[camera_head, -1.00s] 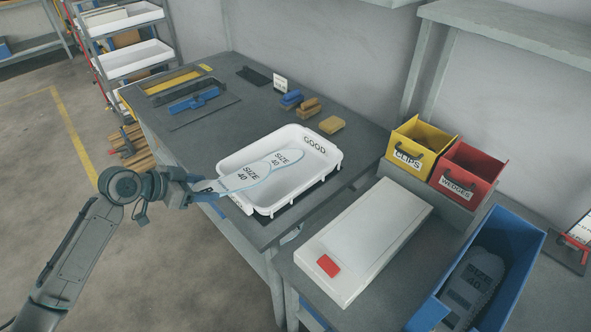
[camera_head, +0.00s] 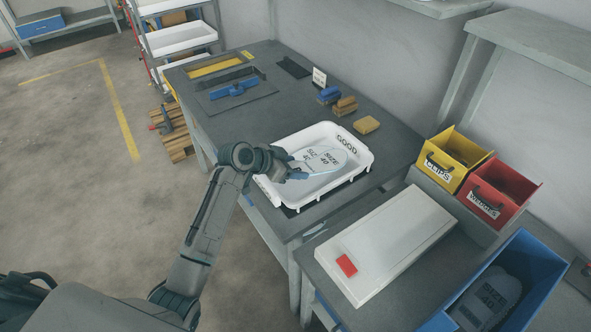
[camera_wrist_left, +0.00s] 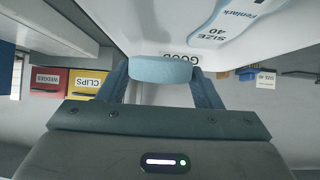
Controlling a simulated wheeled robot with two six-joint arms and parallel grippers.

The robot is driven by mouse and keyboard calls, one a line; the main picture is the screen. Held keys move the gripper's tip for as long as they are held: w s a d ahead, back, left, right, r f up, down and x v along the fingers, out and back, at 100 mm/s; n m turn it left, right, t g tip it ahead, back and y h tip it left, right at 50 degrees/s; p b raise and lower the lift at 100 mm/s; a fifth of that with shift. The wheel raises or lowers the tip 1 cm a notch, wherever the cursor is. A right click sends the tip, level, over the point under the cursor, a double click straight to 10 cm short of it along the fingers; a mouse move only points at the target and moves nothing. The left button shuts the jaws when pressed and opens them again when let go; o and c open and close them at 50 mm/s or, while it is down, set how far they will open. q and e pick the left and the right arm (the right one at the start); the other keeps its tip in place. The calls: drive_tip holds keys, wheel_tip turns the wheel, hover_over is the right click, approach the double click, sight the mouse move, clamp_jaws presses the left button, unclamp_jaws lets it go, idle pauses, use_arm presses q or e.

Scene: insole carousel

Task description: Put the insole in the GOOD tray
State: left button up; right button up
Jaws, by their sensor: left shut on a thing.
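The white GOOD tray (camera_head: 358,173) stands on the grey bench, its label on the far wall; the label also shows in the wrist view (camera_wrist_left: 180,58). My left gripper (camera_head: 296,172) is over the tray's left end, shut on a pale insole (camera_head: 311,156) marked SIZE 40. In the left wrist view its light blue edge (camera_wrist_left: 160,70) shows between the fingers. Another SIZE 40 insole (camera_head: 340,160) shows inside the tray and overlaps the held one in view. I cannot tell whether they touch. The right gripper is not in view.
A white box with a red button (camera_head: 390,243) stands right of the tray. Beyond it are the yellow CLIPS bin (camera_head: 447,165), the red WEDGES bin (camera_head: 486,195) and a blue bin (camera_head: 530,262) with a dark SIZE 40 piece. Small blocks (camera_head: 345,105) lie behind the tray.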

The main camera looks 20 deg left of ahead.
use_arm(q)
drive_tip(key=shift+w+d, duration=0.25)
drive_tip(key=shift+d, duration=0.05)
wheel_tip(320, 180, down, 3)
drive_tip(key=shift+p, duration=0.8)
drive_tip(key=shift+f, duration=0.25)
drive_tip(key=shift+f, duration=0.1)
drive_tip(key=shift+f, duration=0.15)
drive_tip(key=o, duration=1)
drive_tip(key=shift+c, duration=0.2)
